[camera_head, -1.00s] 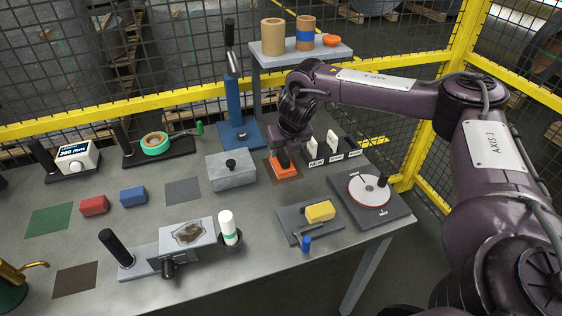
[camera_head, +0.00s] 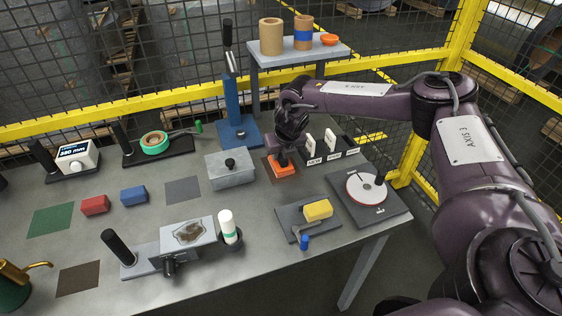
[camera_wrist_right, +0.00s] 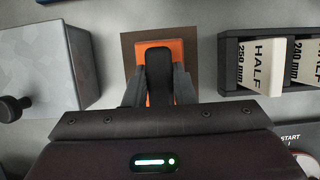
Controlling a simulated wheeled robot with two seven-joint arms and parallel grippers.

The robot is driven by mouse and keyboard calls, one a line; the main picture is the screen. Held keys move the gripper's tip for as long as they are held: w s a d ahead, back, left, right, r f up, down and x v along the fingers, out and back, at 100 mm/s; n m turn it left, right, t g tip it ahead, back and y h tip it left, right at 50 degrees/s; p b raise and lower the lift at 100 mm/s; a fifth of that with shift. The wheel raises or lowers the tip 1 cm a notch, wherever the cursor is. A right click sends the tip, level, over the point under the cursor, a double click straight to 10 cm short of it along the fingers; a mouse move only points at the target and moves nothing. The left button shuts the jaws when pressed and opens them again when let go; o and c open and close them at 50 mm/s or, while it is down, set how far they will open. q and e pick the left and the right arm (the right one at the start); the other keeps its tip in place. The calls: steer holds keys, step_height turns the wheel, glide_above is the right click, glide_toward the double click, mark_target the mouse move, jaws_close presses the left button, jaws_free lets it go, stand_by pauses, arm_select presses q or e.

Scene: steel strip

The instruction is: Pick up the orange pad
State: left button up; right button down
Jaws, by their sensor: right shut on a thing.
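The orange pad (camera_head: 284,170) sits at the back right of the steel table, over a brown square mat (camera_head: 268,168). It also shows in the right wrist view (camera_wrist_right: 174,47), with a black part on top of it. My right gripper (camera_head: 284,158) reaches down onto the pad from above. In the right wrist view my right gripper (camera_wrist_right: 160,85) has its dark fingers on both sides of the black part, shut on the pad. The fingers hide part of the pad, and I cannot tell whether it is clear of the mat. My left gripper is not in view.
A grey metal block with a black knob (camera_head: 230,170) stands close left of the pad. A black rack with white labelled blocks (camera_head: 330,150) stands close right. A round dial plate (camera_head: 367,188) and a tray with a yellow block (camera_head: 318,210) lie nearer. A blue stand (camera_head: 238,105) rises behind.

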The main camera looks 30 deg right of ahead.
steer(key=shift+r, duration=0.1)
steer(key=shift+r, duration=0.45)
step_height(320, 180, up, 19)
steer(key=b, duration=0.2)
stand_by(0.9)
